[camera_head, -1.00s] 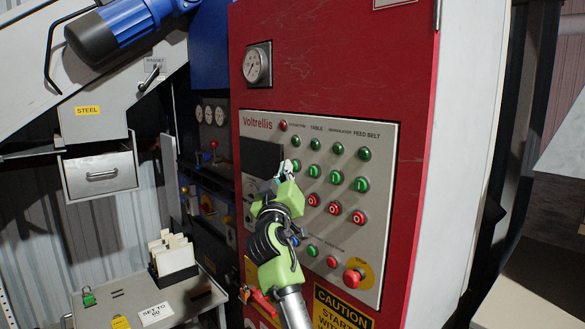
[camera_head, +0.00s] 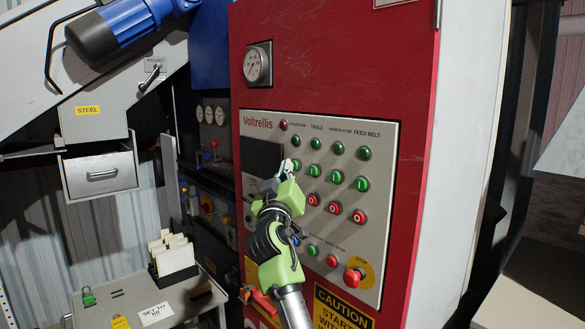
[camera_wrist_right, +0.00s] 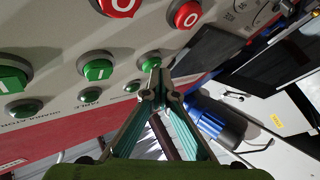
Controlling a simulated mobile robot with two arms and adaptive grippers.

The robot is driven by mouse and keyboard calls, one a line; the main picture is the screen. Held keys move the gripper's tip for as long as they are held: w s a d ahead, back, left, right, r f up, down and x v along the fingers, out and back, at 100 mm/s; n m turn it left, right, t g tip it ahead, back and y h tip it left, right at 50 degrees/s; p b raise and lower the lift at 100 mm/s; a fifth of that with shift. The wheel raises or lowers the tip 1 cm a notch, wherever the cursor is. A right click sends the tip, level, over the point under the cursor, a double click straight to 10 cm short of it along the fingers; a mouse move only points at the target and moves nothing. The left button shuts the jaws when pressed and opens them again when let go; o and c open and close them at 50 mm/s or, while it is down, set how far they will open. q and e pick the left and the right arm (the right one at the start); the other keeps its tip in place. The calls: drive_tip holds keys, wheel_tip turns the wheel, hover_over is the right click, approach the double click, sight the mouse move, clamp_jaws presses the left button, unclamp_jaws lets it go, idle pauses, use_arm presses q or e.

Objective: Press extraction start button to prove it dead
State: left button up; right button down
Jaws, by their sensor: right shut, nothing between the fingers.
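The red cabinet (camera_head: 330,60) carries a grey control panel (camera_head: 390,140) with rows of lamps and buttons. The green extraction start button (camera_head: 296,164) is in the leftmost column, under its green lamp (camera_head: 296,141). My right gripper (camera_head: 285,169) is shut and empty, its tips at this button and partly covering it. In the right wrist view the closed fingertips (camera_wrist_right: 153,78) lie right over the lower edge of the green button (camera_wrist_right: 149,61). I cannot tell whether they touch or press it. My left gripper is not in view.
Other green start buttons (camera_head: 337,177) and red stop buttons (camera_head: 335,208) sit close to the right. A red stop knob on yellow (camera_head: 354,277) is lower down. A small table (camera_head: 195,306) with a card holder (camera_head: 173,256) stands at the lower left.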

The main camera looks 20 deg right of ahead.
drive_tip(key=shift+s+a, duration=0.2)
drive_tip(key=shift+a, duration=0.35)
drive_tip(key=a, duration=0.1)
drive_tip(key=s+a+b, duration=0.1)
drive_tip(key=a, duration=0.1)
drive_tip(key=a+b, duration=0.1)
drive_tip(key=shift+s+a, duration=0.35)
drive_tip(key=shift+a, duration=0.05)
drive_tip(key=shift+f, duration=0.15)
idle(0.4)
